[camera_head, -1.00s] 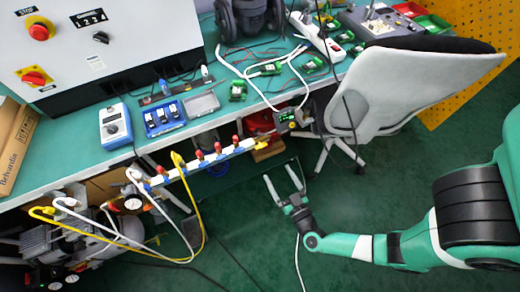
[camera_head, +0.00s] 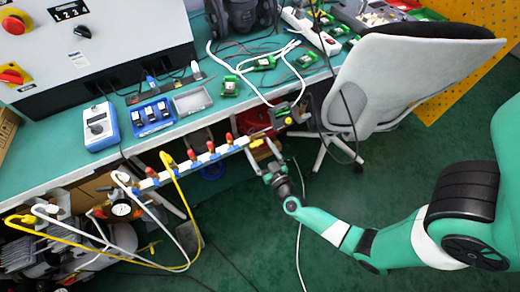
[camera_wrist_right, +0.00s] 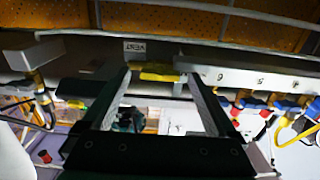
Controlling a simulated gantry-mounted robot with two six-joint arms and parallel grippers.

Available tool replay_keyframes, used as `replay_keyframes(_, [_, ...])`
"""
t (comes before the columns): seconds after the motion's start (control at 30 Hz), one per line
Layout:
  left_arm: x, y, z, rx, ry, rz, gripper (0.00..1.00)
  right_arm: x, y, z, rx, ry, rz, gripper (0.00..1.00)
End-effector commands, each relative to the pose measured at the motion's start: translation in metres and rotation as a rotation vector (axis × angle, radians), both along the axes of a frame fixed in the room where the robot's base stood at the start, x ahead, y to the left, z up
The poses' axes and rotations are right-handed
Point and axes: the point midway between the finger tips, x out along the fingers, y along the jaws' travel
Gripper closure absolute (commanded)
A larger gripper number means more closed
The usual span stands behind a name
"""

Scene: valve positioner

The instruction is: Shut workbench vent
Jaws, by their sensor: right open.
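The vent's yellow handle (camera_head: 257,142) is at the right end of the white valve manifold (camera_head: 224,153) under the workbench's front edge. In the right wrist view the yellow handle (camera_wrist_right: 157,73) lies crosswise, in line with the manifold (camera_wrist_right: 258,80), below an upside-down label (camera_wrist_right: 137,47) that seems to read VENT. My right gripper (camera_head: 264,151) is open, its fingertips close to the handle. In the wrist view the handle fills the gap between the fingertips (camera_wrist_right: 156,82); I cannot tell whether they touch it. My left gripper is not in view.
Several red-handled valves (camera_head: 191,154) with yellow and white hoses line the manifold left of the vent. A grey office chair (camera_head: 385,80) stands to the right. A box with a small display (camera_head: 284,111) hangs at the bench edge.

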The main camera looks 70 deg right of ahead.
Motion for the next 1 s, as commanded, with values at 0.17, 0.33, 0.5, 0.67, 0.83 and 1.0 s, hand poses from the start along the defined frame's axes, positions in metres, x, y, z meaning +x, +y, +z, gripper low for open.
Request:
replay_keyframes(0.17, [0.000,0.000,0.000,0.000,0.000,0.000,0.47,0.000,0.000,0.000,0.000,0.000,0.000,0.36])
replay_keyframes(0.33, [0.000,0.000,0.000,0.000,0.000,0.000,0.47,0.000,0.000,0.000,0.000,0.000,0.000,0.67])
replay_keyframes(0.5, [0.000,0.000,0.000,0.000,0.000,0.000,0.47,0.000,0.000,0.000,0.000,0.000,0.000,0.93])
replay_keyframes(0.67, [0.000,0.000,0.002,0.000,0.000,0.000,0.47,0.000,0.000,0.000,-0.006,0.005,0.000,0.93])
replay_keyframes(0.83, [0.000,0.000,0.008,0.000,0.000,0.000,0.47,-0.001,0.000,0.002,-0.036,0.033,-0.001,0.93])
replay_keyframes(1.0, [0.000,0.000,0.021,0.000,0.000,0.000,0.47,-0.001,0.000,0.003,-0.102,0.091,0.000,0.93])
